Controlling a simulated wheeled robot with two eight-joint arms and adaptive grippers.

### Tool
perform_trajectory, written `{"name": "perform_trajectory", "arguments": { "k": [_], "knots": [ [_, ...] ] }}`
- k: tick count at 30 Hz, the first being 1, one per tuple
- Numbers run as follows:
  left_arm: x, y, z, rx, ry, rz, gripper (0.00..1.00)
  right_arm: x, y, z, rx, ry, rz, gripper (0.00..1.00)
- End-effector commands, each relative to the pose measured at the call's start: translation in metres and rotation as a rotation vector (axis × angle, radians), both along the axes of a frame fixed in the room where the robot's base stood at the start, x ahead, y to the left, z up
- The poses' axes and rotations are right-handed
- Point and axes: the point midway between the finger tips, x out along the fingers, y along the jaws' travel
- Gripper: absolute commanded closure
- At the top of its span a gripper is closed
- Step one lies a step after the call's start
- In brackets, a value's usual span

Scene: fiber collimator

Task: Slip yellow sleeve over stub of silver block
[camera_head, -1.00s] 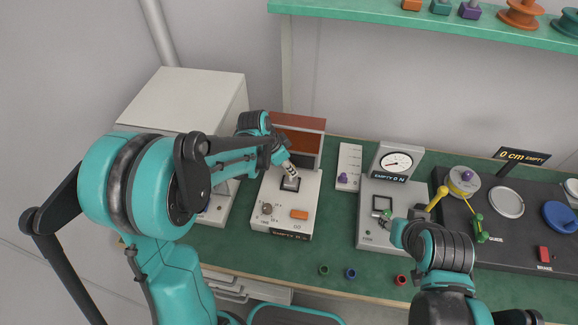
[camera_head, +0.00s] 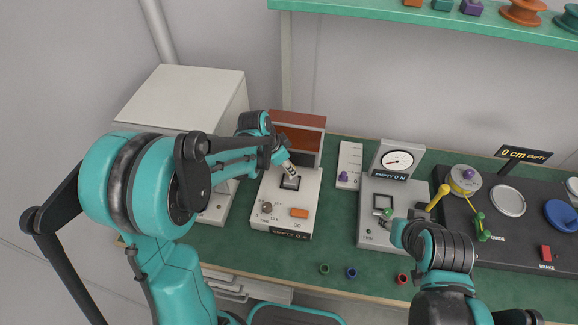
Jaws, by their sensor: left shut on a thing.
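My left gripper (camera_head: 289,171) points down at the dark square pad (camera_head: 290,182) on top of a light grey instrument (camera_head: 273,196). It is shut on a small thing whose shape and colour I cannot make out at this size. I cannot pick out the yellow sleeve. I cannot make out the silver block or its stub either. My right arm (camera_head: 443,249) reaches in from the lower right over the front of the bench, and its gripper is not visible.
Green (camera_head: 324,268), blue (camera_head: 350,272) and red (camera_head: 401,279) rings lie along the bench front. A gauge instrument (camera_head: 397,161) reading "EMPTY 0 N" stands right of centre. A dark board (camera_head: 533,225) with a yellow lever (camera_head: 437,198) fills the right. A shelf (camera_head: 400,20) hangs above.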

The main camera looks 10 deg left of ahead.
Motion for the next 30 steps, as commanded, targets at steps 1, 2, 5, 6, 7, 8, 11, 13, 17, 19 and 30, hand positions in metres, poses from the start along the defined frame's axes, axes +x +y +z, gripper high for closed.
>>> {"name": "perform_trajectory", "arguments": {
  "k": [1,2,5,6,7,8,11,13,17,19,30],
  "knots": [
    [0.0,0.0,0.0001,0.0,0.0,0.0,0.88,0.0,0.0,0.0001,0.0,0.0,0.0,0.6],
    [0.0,0.0,0.0001,0.0,0.0,0.0,0.88,0.0,0.0,0.0001,0.0,0.0,0.0,0.6],
    [0.0,0.0,0.0001,0.0,0.0,0.0,0.88,0.0,0.0,0.0001,0.0,0.0,0.0,0.6],
    [0.0,0.0,0.0,0.0,0.0,0.0,0.88,0.0,0.0,0.0,0.0,0.0,0.0,0.6],
    [0.0,0.0,-0.0002,0.0,0.0,0.0,0.88,0.0,0.0,-0.0002,0.0,0.0,0.0,0.6],
    [0.0,0.0,-0.0004,0.0,0.0,0.0,0.88,0.0001,0.0,-0.0004,0.0,0.0,0.0,0.6],
    [0.0,0.0,-0.0021,0.0,0.0,0.0,0.88,0.0,0.0,-0.0019,0.0,0.0,0.0,0.6],
    [0.0,0.0,-0.0036,0.0,0.0,0.0,0.88,0.0,0.0,-0.0034,0.0,0.0,0.0,0.6],
    [-0.0001,0.0,-0.0065,0.0,0.0,0.0,0.88,0.0,0.0,-0.0062,0.0,0.0,0.0,0.6],
    [-0.0001,0.0,-0.0077,0.0,0.0,0.0,0.88,-0.0001,0.0,-0.0073,0.0,0.0,0.0,0.6],
    [-0.0001,0.0,-0.0078,0.0,0.0,0.0,0.88,0.0001,0.0,-0.0073,0.0,0.0,0.0,0.6]
  ]
}}
